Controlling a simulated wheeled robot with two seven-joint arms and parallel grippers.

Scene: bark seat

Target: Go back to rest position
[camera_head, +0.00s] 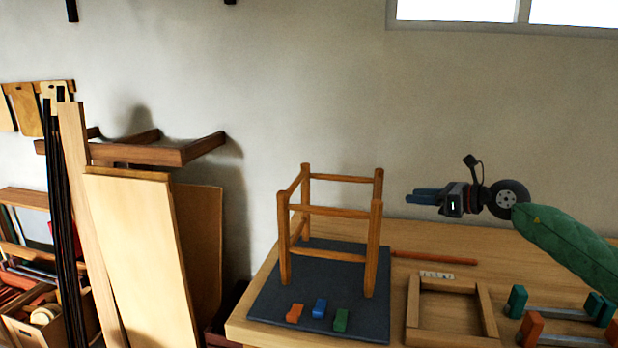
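My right gripper (416,196) hangs in the air above the workbench, to the right of a wooden stool frame (371,245). Its dark blue fingers point left and look close together from this side. I cannot tell whether they are open or shut, and I see nothing held. The gripper is apart from the frame in the picture. My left gripper is not in view. The stool frame stands upright on a dark mat (262,302), with posts and rungs and no seat on it.
Orange, blue and green small blocks (319,308) lie on the mat's front part. A wooden square frame (413,309), an orange rod (435,258) and clamps (533,327) lie on the workbench (510,262). Boards (140,255) lean at left below a wall shelf (185,152).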

